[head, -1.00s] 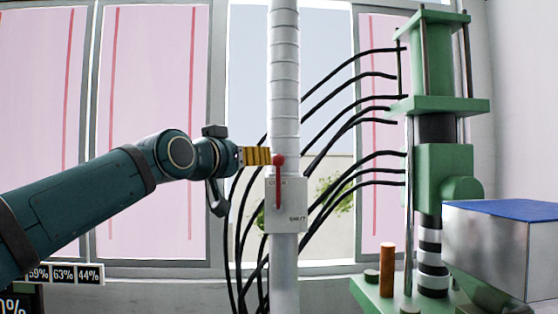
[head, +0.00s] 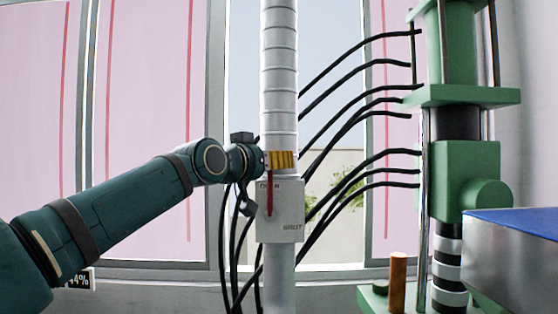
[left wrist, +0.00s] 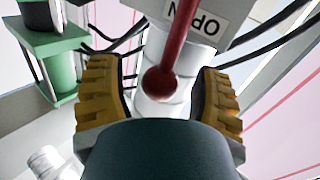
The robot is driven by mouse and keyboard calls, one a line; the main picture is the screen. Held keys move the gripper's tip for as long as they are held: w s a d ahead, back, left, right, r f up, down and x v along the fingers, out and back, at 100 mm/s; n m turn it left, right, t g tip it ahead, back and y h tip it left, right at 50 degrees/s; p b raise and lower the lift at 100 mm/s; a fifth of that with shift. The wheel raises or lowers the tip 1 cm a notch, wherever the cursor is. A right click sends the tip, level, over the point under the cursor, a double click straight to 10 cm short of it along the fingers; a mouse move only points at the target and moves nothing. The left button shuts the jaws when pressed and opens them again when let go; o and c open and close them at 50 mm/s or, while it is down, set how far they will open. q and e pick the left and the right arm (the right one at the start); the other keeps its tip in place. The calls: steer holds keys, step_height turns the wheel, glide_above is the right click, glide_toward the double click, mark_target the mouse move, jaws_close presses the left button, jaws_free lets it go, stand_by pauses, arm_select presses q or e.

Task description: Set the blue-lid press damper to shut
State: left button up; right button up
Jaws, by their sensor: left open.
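The damper is a pale box (head: 287,225) on a vertical white duct (head: 280,80), marked OPEN at its upper left and SHUT at its lower right. Its red lever (head: 270,197) points up toward OPEN. My left gripper (head: 281,160) is at the top of the box and hides the lever's knob in the head view. In the left wrist view the red knob (left wrist: 161,83) lies between the two yellow fingers of my open left gripper (left wrist: 160,95), with a gap on each side. The blue-lid press (head: 515,240) stands at the right, partly cut off. My right gripper is not in view.
A green press (head: 470,175) with a striped column stands right of the duct. Several black hoses (head: 350,75) run from it behind the duct. An orange cylinder (head: 398,282) stands on its base.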

arm_select(q)
steer(key=shift+w+d, duration=0.1)
steer(key=shift+w, duration=0.1)
steer(key=shift+s+r, duration=0.1)
steer(key=shift+s, duration=0.05)
jaws_close()
steer(key=shift+d+r+m+p, duration=0.1)
steer(key=shift+d+m+p, duration=0.15)
steer(key=shift+p, duration=0.3)
steer(key=d+f+m+g+y+p, duration=0.2)
steer(key=d+m+y+p, duration=0.1)
steer(key=d, duration=0.3)
steer(key=shift+f+m+g, duration=0.25)
steer(key=shift+m+g, duration=0.05)
steer(key=shift+m, duration=0.55)
